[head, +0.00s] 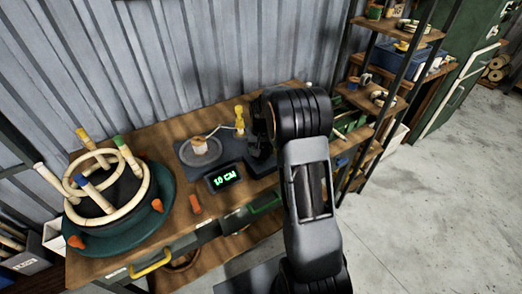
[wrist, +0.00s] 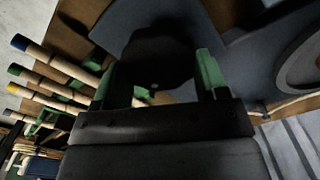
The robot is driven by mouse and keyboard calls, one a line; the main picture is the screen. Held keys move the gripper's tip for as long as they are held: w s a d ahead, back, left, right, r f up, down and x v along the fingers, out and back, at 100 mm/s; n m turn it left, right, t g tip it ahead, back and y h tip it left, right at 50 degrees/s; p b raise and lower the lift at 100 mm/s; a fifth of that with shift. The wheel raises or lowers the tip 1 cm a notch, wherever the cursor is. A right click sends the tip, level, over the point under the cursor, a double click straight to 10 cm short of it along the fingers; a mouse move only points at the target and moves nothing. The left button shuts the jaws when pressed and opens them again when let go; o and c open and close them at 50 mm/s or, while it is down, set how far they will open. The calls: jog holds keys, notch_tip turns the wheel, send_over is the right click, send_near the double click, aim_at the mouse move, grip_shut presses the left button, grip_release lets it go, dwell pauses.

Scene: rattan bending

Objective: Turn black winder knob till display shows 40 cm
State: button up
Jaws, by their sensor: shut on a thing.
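The black winder knob (wrist: 152,62) shows in the wrist view between the green fingers of my gripper (wrist: 162,70), which is shut on it. In the head view my arm and gripper hide the knob at the right side of the winder. The winder has a dark base plate (head: 183,158) with a pale rattan spool (head: 201,147) and a yellow guide (head: 239,119) on it. A strand of rattan runs between spool and guide. The small black display (head: 223,178) in front shows green figures that seem to read 10 CM.
The wooden workbench (head: 130,262) carries a round green turntable (head: 163,212) with pale rings and coloured pegs at left. An orange peg (head: 195,204) lies near the display. A shelf rack (head: 385,70) stands at right. Several colour-tipped rods (wrist: 55,65) lie left in the wrist view.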

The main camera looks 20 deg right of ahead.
aim_at(262, 151)
jog(key=m, duration=0.5)
jog(key=shift+d+m+b, duration=0.15)
jog(key=shift+m+b, duration=0.15)
jog(key=m, duration=0.5)
jog(key=shift+s, duration=0.15)
jog(key=shift+m, duration=0.4)
jog(key=o, duration=0.9)
notch_tip(262, 151, up, 14)
jog(key=shift+f, duration=0.1)
dwell(0.5)
